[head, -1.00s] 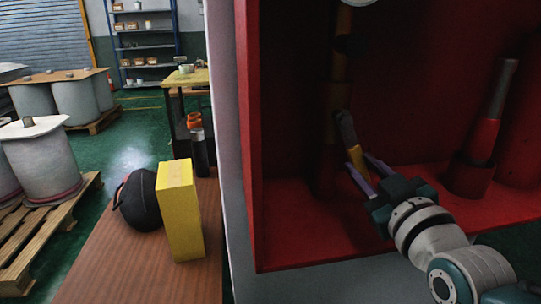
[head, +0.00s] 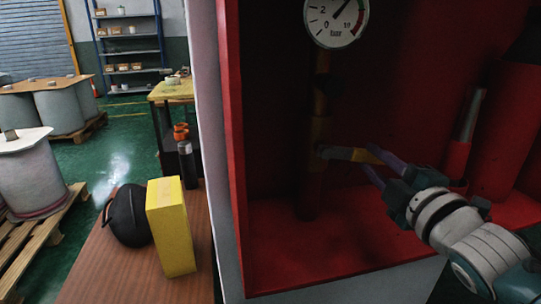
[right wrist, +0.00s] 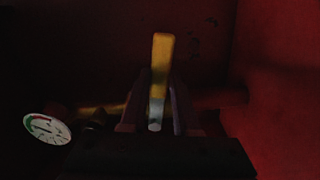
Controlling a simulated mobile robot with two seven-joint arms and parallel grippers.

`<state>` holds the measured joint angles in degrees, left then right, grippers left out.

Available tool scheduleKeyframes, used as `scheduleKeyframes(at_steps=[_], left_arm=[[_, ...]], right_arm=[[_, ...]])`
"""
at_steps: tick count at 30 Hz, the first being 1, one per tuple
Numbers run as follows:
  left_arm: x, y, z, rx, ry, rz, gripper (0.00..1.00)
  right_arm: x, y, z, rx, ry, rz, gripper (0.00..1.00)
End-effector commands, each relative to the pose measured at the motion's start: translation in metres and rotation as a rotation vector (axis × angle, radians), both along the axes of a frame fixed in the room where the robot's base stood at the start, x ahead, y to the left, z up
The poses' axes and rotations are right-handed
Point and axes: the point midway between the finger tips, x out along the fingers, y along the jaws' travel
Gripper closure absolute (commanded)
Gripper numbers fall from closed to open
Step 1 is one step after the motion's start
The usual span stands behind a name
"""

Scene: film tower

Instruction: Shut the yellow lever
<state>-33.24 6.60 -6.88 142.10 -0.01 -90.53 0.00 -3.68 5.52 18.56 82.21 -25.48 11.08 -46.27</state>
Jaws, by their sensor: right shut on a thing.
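The yellow lever (head: 346,154) sits on a vertical yellow pipe (head: 315,130) inside a dark red cabinet. It has a greyish stretch near the pipe and a yellow end, and it points right, roughly level, across the pipe. My right gripper (head: 373,160) reaches in from the lower right, its two purple fingers shut around the lever's outer part. In the right wrist view the lever (right wrist: 162,60) runs between the fingers of my right gripper (right wrist: 158,98). The fingers and shadow partly hide it. My left gripper is not in view.
A round pressure gauge (head: 336,18) sits above on the pipe. A red cylinder (head: 503,140) and a smaller red-and-grey piece (head: 464,135) stand at the cabinet's right. The cabinet's left wall (head: 232,150) is close.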

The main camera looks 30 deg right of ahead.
Motion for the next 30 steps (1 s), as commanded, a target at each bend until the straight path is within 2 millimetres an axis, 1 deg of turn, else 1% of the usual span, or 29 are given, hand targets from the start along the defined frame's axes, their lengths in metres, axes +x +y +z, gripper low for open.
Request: scheduleKeyframes(at_steps=[1,6,12,29,30], left_arm=[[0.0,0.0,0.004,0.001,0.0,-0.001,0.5],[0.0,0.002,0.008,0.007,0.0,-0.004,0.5],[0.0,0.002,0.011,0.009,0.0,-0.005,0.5],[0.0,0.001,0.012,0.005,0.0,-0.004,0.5],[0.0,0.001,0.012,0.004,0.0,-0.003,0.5]], right_arm=[[0.0,-0.001,0.006,-0.032,0.003,0.001,1.0],[0.0,-0.002,0.014,-0.128,0.027,0.0,1.0],[0.0,-0.002,0.019,-0.195,0.043,0.001,1.0],[0.0,-0.001,0.022,-0.229,0.048,0.002,1.0],[0.0,-0.001,0.022,-0.229,0.048,0.002,0.7]])
